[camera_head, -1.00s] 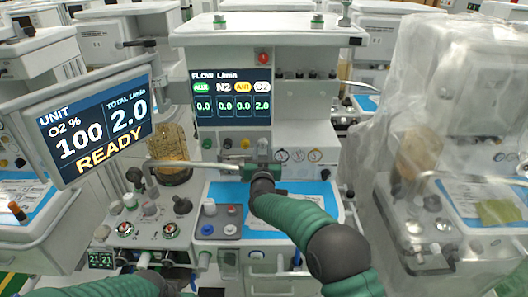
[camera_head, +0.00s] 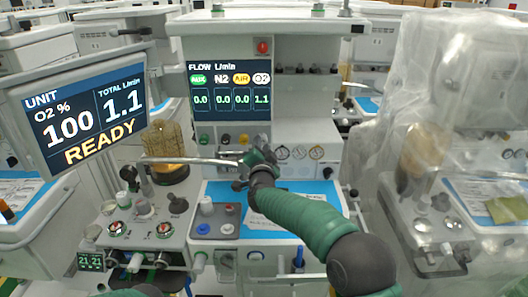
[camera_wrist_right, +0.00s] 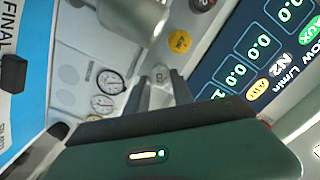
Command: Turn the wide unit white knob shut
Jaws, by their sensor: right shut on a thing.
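The wide unit's flow panel has a row of knobs under its screen (camera_head: 230,92): a green knob (camera_head: 203,139), a black knob (camera_head: 224,139) and a yellow knob (camera_head: 243,139). My right gripper (camera_head: 262,145) is at the right end of this row and hides the white knob in the head view. In the right wrist view the two dark fingers of my right gripper (camera_wrist_right: 160,92) are shut around the pale white knob (camera_wrist_right: 159,76), marked O2. The screen reads O2 1.1, the other flows 0.0. My left gripper is not in view; only part of my left arm shows at the bottom edge.
The unit monitor (camera_head: 85,115) at the left reads O2 100, total 1.1, READY. A metal tube (camera_head: 190,161) runs just left of my right gripper. Gauges (camera_head: 299,153) sit to its right. A plastic-covered cart (camera_head: 440,150) stands at the right.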

